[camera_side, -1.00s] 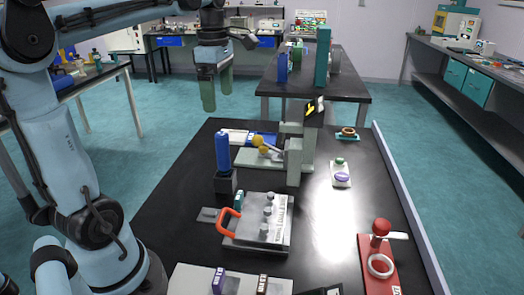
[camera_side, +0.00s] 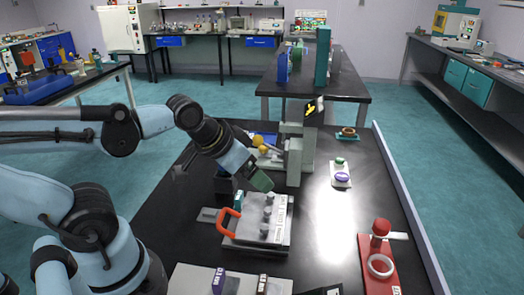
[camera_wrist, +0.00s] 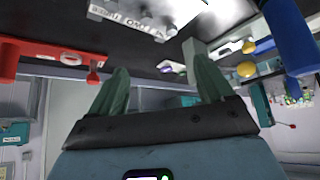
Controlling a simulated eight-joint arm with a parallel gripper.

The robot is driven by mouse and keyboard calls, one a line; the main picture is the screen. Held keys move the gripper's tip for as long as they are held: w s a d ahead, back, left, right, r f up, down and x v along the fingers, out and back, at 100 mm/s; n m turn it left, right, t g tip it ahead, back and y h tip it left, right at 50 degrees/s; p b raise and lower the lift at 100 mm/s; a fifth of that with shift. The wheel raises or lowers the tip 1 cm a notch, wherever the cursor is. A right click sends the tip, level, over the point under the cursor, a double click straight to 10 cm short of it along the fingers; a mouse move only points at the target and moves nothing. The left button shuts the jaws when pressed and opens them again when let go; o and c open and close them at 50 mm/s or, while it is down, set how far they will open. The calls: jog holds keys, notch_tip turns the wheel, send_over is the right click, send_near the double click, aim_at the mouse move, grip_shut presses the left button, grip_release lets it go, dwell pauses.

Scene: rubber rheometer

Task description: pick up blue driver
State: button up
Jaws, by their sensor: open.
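The blue driver (camera_wrist: 290,38) shows large at the right edge of the wrist view, to the right of my fingers and apart from them. In the side view my forearm hides the driver, and only part of its black holder (camera_side: 224,184) shows below the arm. My gripper (camera_side: 261,182) is tilted down over the table, above the grey plate with knobs. In the wrist view my gripper (camera_wrist: 162,86) has its two green fingers spread, with nothing between them.
The grey plate (camera_side: 250,240) with an orange handle lies below my gripper. The grey-green rheometer (camera_side: 295,155) with yellow knobs stands behind it. A red stand (camera_side: 378,268) with a ring is at front right. Open black table lies between the plate and the red stand.

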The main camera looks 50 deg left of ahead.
jog(key=shift+c, duration=0.9)
jog(key=shift+r, duration=0.1)
jog(key=w+a+r+n+g, duration=0.1)
jog(key=a+r+n+g, duration=0.1)
jog(key=a, duration=0.3)
jog(key=w+a+r+n+g, duration=0.1)
jog(key=a+r+n+g, duration=0.1)
jog(key=a, duration=0.4)
jog(key=w+a+r+n+g, duration=0.1)
jog(key=a+r+n+g, duration=0.1)
jog(key=a, duration=0.4)
notch_tip(320, 180, up, 2)
jog(key=shift+r+g, duration=0.25)
jog(key=shift+g, duration=0.25)
jog(key=shift+s+a+f, duration=0.1)
jog(key=shift+a+f, duration=0.05)
jog(key=shift+f, duration=5.85)
jog(key=shift+c, duration=0.2)
